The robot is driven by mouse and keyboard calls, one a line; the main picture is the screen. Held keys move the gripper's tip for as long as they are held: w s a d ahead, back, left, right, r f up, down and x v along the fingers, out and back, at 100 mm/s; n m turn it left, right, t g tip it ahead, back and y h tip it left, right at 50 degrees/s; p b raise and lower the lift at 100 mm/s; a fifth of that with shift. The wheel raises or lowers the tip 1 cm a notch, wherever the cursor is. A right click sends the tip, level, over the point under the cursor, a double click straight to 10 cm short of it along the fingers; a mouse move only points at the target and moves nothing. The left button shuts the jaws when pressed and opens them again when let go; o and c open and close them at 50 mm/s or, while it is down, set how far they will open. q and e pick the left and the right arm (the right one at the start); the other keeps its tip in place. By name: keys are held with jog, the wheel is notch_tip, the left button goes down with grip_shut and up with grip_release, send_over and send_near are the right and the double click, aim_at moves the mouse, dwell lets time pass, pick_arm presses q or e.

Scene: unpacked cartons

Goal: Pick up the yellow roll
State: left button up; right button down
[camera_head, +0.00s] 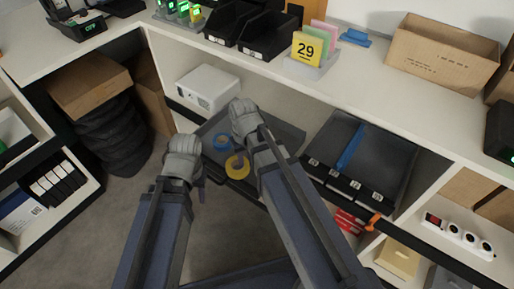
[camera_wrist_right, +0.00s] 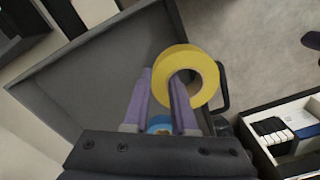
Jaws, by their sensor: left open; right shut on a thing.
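The yellow roll (camera_head: 237,166) shows in the head view at the front of a dark open drawer or tray (camera_head: 290,133). In the right wrist view the yellow roll (camera_wrist_right: 206,92) is at the tips of my right gripper (camera_wrist_right: 163,78). One finger is in its hole and the other is outside, so the gripper is shut on its ring wall. My right gripper (camera_head: 240,147) is partly hidden by its arm in the head view. My left gripper (camera_head: 200,178) is open and empty, left of the tray.
A blue roll (camera_head: 222,142) lies in the tray behind the yellow roll; it also shows between my right fingers (camera_wrist_right: 158,122). A white box (camera_head: 208,86) stands behind the tray. A second dark drawer (camera_head: 385,165) is to the right. Floor (camera_head: 95,225) is free at left.

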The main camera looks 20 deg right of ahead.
jog(key=s+a, duration=0.5)
jog(key=a, duration=0.1)
jog(key=shift+s+a, duration=0.15)
jog(key=shift+a, duration=0.25)
